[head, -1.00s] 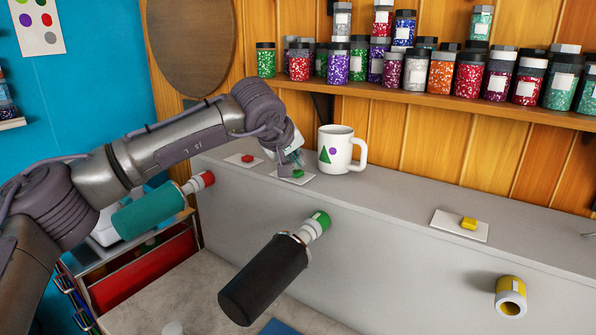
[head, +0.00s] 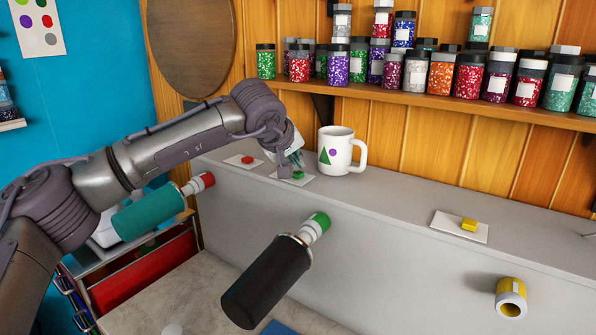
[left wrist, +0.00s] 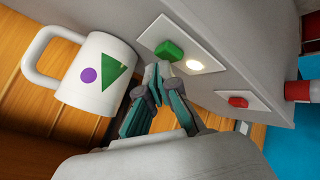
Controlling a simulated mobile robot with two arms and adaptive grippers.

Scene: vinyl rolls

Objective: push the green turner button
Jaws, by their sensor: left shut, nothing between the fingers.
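The green button (head: 298,175) sits on a white plate on the grey ledge. It also shows in the left wrist view (left wrist: 169,50), with a bright round light (left wrist: 194,65) beside it on the plate. My left gripper (head: 286,167) points down at this plate, its fingertips close together and empty. In the left wrist view the fingertips (left wrist: 157,73) are just beside the green button; I cannot tell whether they touch it. The green turner (head: 317,222) sticks out of the ledge's front face and carries a black roll (head: 267,281). My right gripper is not in view.
A white mug (head: 340,150) stands close to the right of the button plate. A red button (head: 247,159) is to the left, a yellow button (head: 468,224) far right. A teal roll (head: 148,209) is on the red turner (head: 203,183). The ledge between mug and yellow button is clear.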

